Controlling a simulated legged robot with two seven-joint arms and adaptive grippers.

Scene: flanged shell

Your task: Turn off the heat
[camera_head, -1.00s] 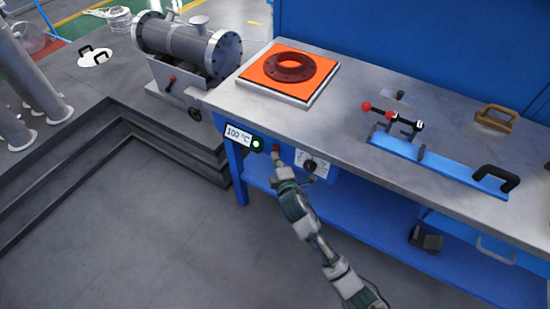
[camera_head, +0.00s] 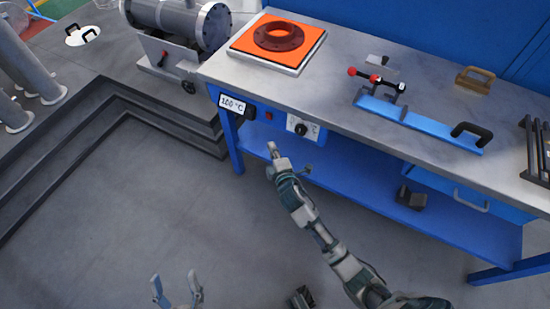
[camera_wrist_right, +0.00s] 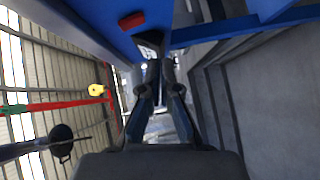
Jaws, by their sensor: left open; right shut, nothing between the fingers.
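A red switch also shows in the right wrist view (camera_wrist_right: 131,21). My right gripper (camera_head: 273,147) is shut and empty, below and apart from the switch. My left gripper (camera_head: 176,284) is open and empty at the bottom edge, over the floor.
A blue clamp fixture (camera_head: 420,121) and a brown handled block (camera_head: 475,80) stand on the bench. A black rack (camera_head: 535,150) is at the right edge. A blue lower shelf (camera_head: 345,175) runs under the bench.

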